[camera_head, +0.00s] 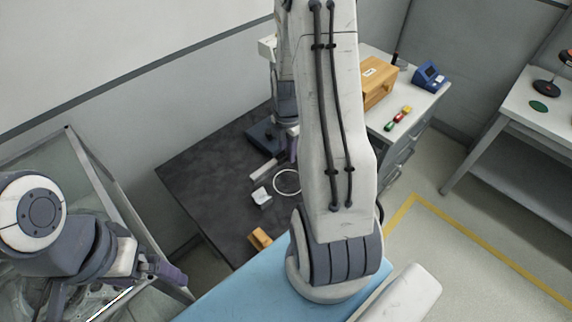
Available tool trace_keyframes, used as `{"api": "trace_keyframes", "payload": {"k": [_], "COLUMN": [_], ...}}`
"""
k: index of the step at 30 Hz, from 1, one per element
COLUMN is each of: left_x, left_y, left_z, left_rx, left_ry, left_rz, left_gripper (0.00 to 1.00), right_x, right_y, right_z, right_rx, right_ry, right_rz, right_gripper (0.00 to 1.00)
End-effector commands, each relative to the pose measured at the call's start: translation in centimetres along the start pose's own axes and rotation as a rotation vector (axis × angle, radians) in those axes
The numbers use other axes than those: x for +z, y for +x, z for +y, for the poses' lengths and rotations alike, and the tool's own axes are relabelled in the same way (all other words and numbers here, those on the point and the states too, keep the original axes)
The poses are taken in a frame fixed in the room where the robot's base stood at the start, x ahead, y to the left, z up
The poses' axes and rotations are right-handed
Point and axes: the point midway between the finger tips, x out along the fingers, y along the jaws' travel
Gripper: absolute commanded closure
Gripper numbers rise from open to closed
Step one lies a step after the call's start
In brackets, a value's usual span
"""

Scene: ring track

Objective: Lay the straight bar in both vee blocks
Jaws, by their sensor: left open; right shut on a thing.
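My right gripper (291,155) is low over the dark tabletop (205,170), partly hidden behind my own arm. It is shut, and a light grey straight bar (266,168) lies at its fingers; the grip itself is hard to see. A small white block (261,197), perhaps a vee block, stands on the dark top in front of the bar. An orange-brown block (260,238) sits near the front edge; its shape is partly hidden. My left gripper (172,274) is open at the lower left, away from the dark table.
A white ring (287,181) lies beside the bar. A dark blue-grey block (263,138) is behind. A wooden box (378,83), coloured pieces (398,118) and a blue device (429,76) stand on the back cabinet. A clear-walled bin (85,165) is at left. The dark top's left part is clear.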

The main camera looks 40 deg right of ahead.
Motion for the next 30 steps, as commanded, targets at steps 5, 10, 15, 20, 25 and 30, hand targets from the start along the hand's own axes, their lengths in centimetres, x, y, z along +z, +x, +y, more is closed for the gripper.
{"api": "trace_keyframes", "payload": {"k": [5,10,15,20,25,30], "left_x": [0.0,-0.1,-0.1,-0.1,-0.1,-0.1], "left_y": [-0.6,-0.7,-1.3,-1.4,-1.4,-1.2], "left_z": [0.0,0.1,0.1,0.1,0.1,0.1], "left_rx": [0.0,0.0,0.0,0.0,0.0,0.0], "left_ry": [0.0,0.0,-0.001,-0.001,-0.001,-0.001], "left_rz": [0.0,0.0,0.0,0.0,0.0,0.0], "left_gripper": [0.0,0.0,0.0,0.0,0.0,0.0], "right_x": [-0.1,-0.1,-0.2,-0.1,-0.1,-0.1], "right_y": [2.4,3.4,5.7,7.0,7.2,7.4], "right_z": [0.1,0.2,0.2,0.2,0.3,0.2], "right_rx": [0.0,0.001,-0.001,0.002,0.003,0.003], "right_ry": [-0.001,-0.003,-0.003,-0.003,-0.003,-0.003], "right_rz": [0.0,0.0,0.001,-0.001,-0.002,-0.002], "right_gripper": [1.0,1.0,1.0,1.0,1.0,1.0]}}
